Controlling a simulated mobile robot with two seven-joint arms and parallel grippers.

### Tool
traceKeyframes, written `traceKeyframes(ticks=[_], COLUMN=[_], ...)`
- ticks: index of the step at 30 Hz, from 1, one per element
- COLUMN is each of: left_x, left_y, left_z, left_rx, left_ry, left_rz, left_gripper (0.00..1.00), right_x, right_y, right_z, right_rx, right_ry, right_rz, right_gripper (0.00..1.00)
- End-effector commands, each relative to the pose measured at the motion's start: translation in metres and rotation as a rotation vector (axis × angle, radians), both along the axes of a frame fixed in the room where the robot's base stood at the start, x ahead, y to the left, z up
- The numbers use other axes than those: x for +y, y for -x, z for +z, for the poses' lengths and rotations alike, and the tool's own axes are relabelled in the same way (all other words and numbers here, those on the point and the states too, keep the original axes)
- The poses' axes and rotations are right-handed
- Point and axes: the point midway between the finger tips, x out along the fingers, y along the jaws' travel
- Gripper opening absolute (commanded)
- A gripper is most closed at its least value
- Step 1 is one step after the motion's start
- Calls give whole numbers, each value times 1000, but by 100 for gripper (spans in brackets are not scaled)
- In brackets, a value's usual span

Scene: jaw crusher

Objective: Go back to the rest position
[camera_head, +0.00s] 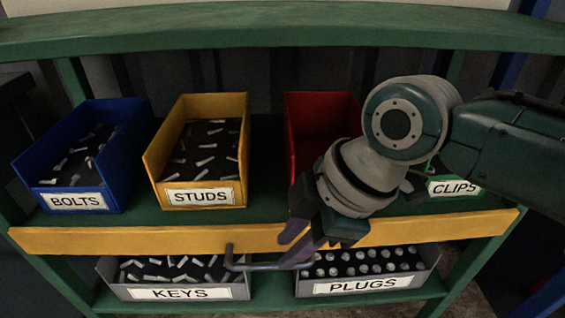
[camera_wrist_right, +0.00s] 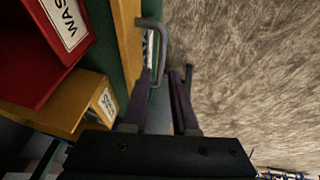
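My right gripper (camera_head: 288,252) reaches down in front of the yellow shelf edge, over the lower bins. Its two purple fingers have a gap between them, and they also show in the wrist view (camera_wrist_right: 162,82). A grey bent rod (camera_head: 229,258) sits at the fingertips and sticks out to the left, with its end turned up. In the wrist view the rod (camera_wrist_right: 164,45) runs past the left finger's tip, with a hooked far end. I cannot tell whether the fingers grip it. My left gripper is not in view.
On the upper shelf stand the blue BOLTS bin (camera_head: 130,153), the yellow STUDS bin (camera_head: 243,150), a red bin (camera_head: 292,140) and a CLIPS bin, mostly hidden by my arm. Below are grey KEYS (camera_head: 240,291) and PLUGS (camera_head: 432,258) bins. A green beam (camera_head: 200,27) crosses above.

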Motion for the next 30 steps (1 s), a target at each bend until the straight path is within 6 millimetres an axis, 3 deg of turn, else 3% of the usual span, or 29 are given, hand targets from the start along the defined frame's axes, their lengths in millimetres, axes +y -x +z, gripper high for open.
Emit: traceKeyframes(ticks=[11, 14, 17, 20, 22, 26, 30], left_x=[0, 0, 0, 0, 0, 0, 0], left_y=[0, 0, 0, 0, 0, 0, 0], left_z=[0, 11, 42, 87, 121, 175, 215], left_rx=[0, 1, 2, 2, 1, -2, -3], left_ry=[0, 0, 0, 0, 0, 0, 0], left_rz=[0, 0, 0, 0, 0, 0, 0], left_gripper=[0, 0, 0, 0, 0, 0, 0], right_x=[0, 5, 15, 23, 18, -13, -61], right_y=[0, 8, 30, 61, 80, 110, 138], right_z=[0, 10, 39, 85, 121, 180, 226], right_rx=[1, 13, 47, 97, 132, 184, 208], right_ry=[-1, -15, -54, -109, -141, -163, -140], right_rz=[0, -13, -63, -183, -317, -612, -914], right_gripper=[27, 27, 27, 27, 27, 27, 27])
